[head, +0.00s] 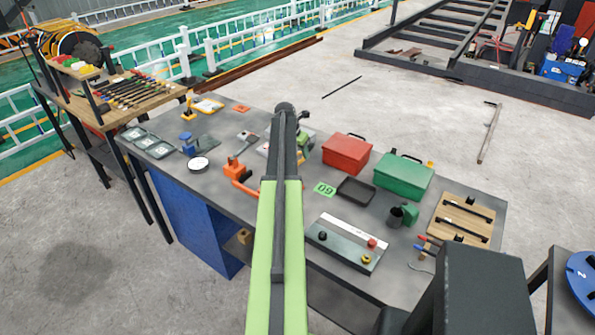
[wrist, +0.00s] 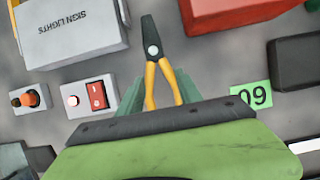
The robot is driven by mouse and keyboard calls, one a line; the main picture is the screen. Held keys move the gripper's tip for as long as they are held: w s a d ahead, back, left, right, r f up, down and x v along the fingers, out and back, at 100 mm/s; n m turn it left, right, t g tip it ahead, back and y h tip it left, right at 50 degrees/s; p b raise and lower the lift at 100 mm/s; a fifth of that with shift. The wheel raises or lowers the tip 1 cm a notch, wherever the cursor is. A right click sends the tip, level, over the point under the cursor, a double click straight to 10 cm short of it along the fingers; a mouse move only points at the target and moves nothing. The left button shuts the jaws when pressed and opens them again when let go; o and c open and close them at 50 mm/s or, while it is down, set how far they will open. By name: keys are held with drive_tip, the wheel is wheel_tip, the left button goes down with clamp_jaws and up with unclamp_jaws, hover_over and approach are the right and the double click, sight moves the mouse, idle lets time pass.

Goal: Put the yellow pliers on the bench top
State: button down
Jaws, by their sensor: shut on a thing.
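The yellow pliers (wrist: 152,62) show in the wrist view, with dark jaws pointing away from me and yellow handles toward me. My gripper (wrist: 158,88) is shut on their handles, one green finger on each side. The grey bench top (wrist: 195,62) lies under them; I cannot tell whether the pliers touch it. In the head view the bench top (head: 222,215) spreads to both sides of my arm, which hides most of my gripper and the pliers.
A red toolbox (head: 346,154), a green toolbox (head: 403,177), a black tray (head: 356,190) and a green 09 card (head: 325,189) stand right of my arm. A sign-lights box (wrist: 72,28) and a red switch (wrist: 97,95) are left of the pliers. Clear bench shows at front left.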

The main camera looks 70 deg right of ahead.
sight(301, 166)
drive_tip(key=shift+a+f, duration=0.2)
drive_tip(key=shift+a, duration=0.25)
wheel_tip(301, 166, down, 4)
drive_tip(key=b, duration=0.4)
drive_tip(key=shift+f, duration=0.2)
drive_tip(key=shift+r, duration=0.2)
drive_tip(key=shift+d+f, duration=0.1)
drive_tip(key=shift+f, duration=0.05)
drive_tip(key=c, duration=0.8)
unclamp_jaws()
drive_tip(key=p+v, duration=1.1)
drive_tip(key=v, duration=0.1)
